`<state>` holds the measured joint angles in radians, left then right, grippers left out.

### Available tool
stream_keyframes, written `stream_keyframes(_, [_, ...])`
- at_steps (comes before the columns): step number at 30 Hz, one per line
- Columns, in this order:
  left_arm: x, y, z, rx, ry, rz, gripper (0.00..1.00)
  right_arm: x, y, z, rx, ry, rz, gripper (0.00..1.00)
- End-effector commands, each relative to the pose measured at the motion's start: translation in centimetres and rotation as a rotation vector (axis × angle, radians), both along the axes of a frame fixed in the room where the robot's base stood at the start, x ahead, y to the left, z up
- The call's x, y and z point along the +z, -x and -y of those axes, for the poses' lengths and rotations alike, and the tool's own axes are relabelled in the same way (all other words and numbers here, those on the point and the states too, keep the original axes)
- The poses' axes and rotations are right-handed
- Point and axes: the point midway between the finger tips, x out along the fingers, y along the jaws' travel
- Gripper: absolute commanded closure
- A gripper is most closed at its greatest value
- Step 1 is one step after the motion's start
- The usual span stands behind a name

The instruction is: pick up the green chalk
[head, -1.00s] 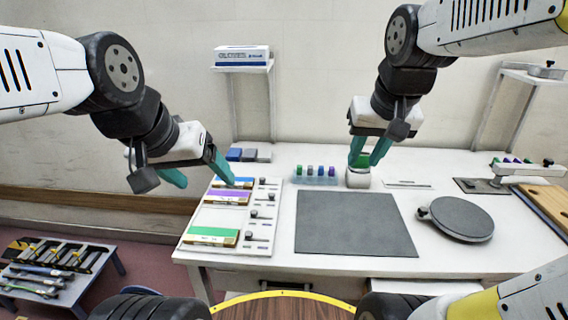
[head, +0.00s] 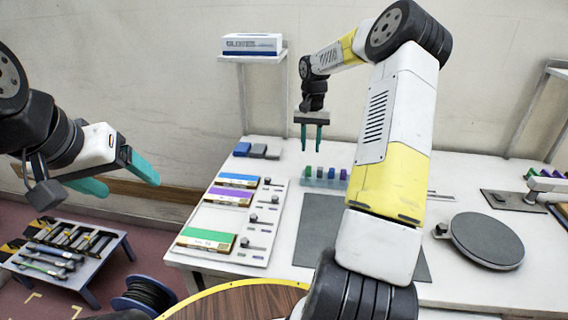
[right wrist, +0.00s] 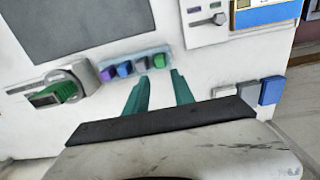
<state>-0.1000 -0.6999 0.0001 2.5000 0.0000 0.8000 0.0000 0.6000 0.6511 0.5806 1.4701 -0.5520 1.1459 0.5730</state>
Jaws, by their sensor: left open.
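A small tray (head: 322,183) at the back of the bench holds a row of coloured pieces. The green chalk (head: 308,172) stands at its left end; in the right wrist view the green chalk (right wrist: 159,61) is at the right end. My right gripper (head: 311,150) is open and empty, pointing down above the tray and apart from it. In the right wrist view its fingertips (right wrist: 155,82) have nothing between them. My left gripper (head: 130,186) is open and empty in the air left of the bench.
A green block in a pale holder (right wrist: 80,78) sits beside the tray; my right arm hides it in the head view. A dark mat (head: 310,240), a round plate (head: 486,240) and a panel with coloured cards (head: 225,222) lie on the bench. A shelf (head: 253,58) stands behind.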

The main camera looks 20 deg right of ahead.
Motion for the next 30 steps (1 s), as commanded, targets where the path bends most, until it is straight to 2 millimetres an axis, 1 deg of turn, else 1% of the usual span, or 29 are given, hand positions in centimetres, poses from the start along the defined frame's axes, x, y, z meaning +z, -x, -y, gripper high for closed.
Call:
stream_keyframes(8, [0.0,0.0,0.0,0.0,0.0,0.0,0.24,-3.2,0.2,-0.1,0.001,-0.003,-0.003,0.7])
stream_keyframes(15, [0.0,0.0,0.0,0.0,0.0,0.0,0.24,-6.7,0.4,-0.3,0.002,-0.002,-0.002,0.7])
stream_keyframes(19, [0.0,0.0,0.0,0.0,0.0,0.0,0.24,-7.5,0.4,-0.4,0.002,-0.001,0.0,0.7])
stream_keyframes(25, [0.0,0.0,0.0,0.0,0.0,0.0,0.24,-7.5,0.4,-0.4,0.002,0.0,0.0,0.7])
stream_keyframes(26, [0.0,0.0,0.0,0.0,0.0,0.0,0.24,-7.5,0.4,-0.4,0.002,0.0,0.0,0.72])
stream_keyframes(30, [0.0,0.0,0.0,0.0,0.0,0.0,0.24,-7.5,0.4,-0.4,0.002,0.0,0.0,0.99])
